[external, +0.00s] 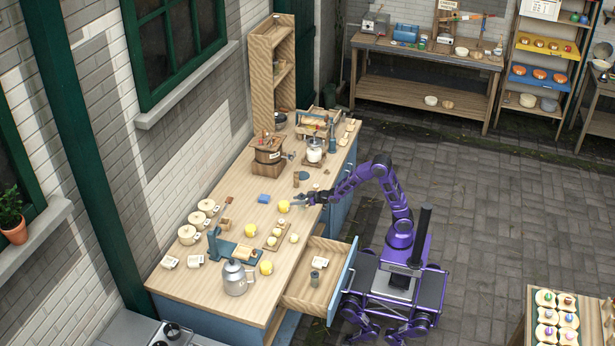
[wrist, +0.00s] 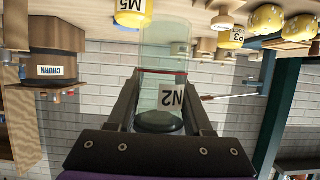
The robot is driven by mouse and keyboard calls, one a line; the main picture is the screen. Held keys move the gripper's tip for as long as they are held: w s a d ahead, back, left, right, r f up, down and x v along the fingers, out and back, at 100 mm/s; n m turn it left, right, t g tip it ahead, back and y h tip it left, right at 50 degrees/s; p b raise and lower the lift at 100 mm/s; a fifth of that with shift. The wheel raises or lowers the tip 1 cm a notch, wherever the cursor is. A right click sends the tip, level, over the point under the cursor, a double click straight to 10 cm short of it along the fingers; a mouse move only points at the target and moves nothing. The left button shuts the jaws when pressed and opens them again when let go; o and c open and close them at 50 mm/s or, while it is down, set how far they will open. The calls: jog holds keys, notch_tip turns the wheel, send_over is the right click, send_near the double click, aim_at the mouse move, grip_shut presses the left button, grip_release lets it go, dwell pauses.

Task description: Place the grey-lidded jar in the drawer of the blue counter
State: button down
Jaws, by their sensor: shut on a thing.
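My gripper (external: 300,199) is over the right part of the blue counter's top, shut on a clear greenish jar (wrist: 162,55) labelled N2. The wrist picture is upside down, and the jar's dark grey-green lid end (wrist: 160,122) is low between the fingers. The jar is small and hard to make out in the external view. I cannot tell if its base touches the top. The blue counter (external: 190,309) has its drawer (external: 298,292) pulled open at the front right.
Yellow cups (external: 284,206), a grey kettle (external: 237,278) and several jars crowd the wooden top. A wooden churn (external: 267,150), also in the wrist view (wrist: 55,68), and a white-bodied pot (external: 314,150) stand farther back. My base is beside the open drawer.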

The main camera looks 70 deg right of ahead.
jog(key=s+a+f+n+g+y+p, duration=0.1)
jog(key=s+a+f+n+y, duration=0.1)
jog(key=a, duration=0.3)
jog(key=s+a+f+n+g+y+p, duration=0.1)
jog(key=s+a+f+n+y, duration=0.1)
jog(key=s+a+n+y, duration=0.1)
jog(key=s+a+f+n+g+y+p, duration=0.1)
jog(key=s+a+f+n+y, duration=0.1)
jog(key=a, duration=0.6)
jog(key=shift+s+y, duration=0.5)
jog(key=shift+s, duration=0.65)
jog(key=s+a+f+n+g+y+b, duration=0.1)
jog(key=s+a+f+n+g+y, duration=0.1)
jog(key=s+a+f, duration=0.3)
jog(key=s+a+f+n+g+y+b, duration=0.1)
jog(key=s+f+n, duration=0.1)
jog(key=f, duration=0.5)
jog(key=w+a+f+m+t+h+b, duration=0.1)
jog(key=w+f+m+t+h+b, duration=0.2)
jog(key=w+m+t+h, duration=0.25)
jog(key=shift+m+g+h, duration=0.35)
jog(key=shift+m, duration=0.3)
jog(key=a, duration=0.6)
jog(key=s+a+f, duration=0.1)
jog(key=a, duration=1.1)
jog(key=shift+s+f, duration=0.15)
jog(key=shift+s, duration=0.05)
jog(key=shift+a+f, duration=0.1)
